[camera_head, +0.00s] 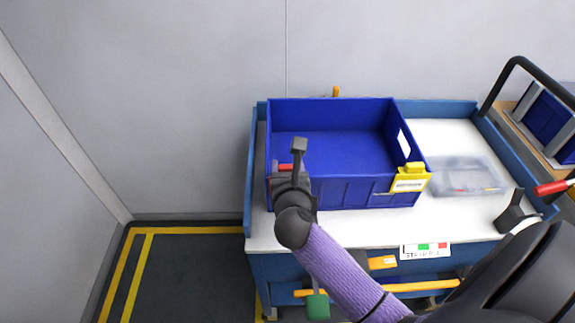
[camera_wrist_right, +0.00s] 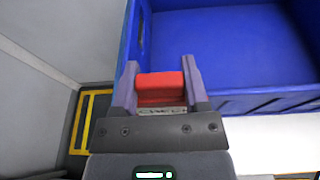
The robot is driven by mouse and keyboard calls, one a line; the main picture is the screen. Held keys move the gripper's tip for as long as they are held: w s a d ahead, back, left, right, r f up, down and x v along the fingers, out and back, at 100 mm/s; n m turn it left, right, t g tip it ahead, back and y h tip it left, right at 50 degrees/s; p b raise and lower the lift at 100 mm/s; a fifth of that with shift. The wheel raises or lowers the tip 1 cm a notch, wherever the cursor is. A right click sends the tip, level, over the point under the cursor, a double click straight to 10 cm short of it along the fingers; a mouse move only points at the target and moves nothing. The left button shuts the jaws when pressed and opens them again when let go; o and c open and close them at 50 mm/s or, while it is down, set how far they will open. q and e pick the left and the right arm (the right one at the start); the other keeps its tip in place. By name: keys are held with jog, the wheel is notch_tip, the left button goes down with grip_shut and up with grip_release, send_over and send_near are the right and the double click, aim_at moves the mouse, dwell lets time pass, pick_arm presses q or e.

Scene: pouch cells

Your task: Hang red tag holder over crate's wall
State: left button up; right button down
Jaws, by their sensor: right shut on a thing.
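The blue crate (camera_head: 352,190) stands on the cart's white top, open and empty inside. My right gripper (camera_head: 287,171) is at the crate's front left corner, shut on the red tag holder (camera_head: 285,167). In the right wrist view the red tag holder (camera_wrist_right: 160,88) sits between the two fingers of the right gripper (camera_wrist_right: 160,78), with a pale lettered strip below it. The crate (camera_wrist_right: 230,50) lies just beyond. The holder's lower part is hidden, and I cannot tell whether it touches the wall. My left gripper is not in view.
A yellow tag holder (camera_head: 409,178) hangs on the crate's front wall near the right corner. A clear tray (camera_head: 466,176) lies to the right. A red-handled tool (camera_head: 551,188) and a black holder (camera_head: 513,214) are at the right edge. White tabletop is free in front.

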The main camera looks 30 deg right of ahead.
jog(key=shift+f, duration=0.15)
grip_release()
jog(key=p+v, duration=0.2)
jog(key=v, duration=0.8)
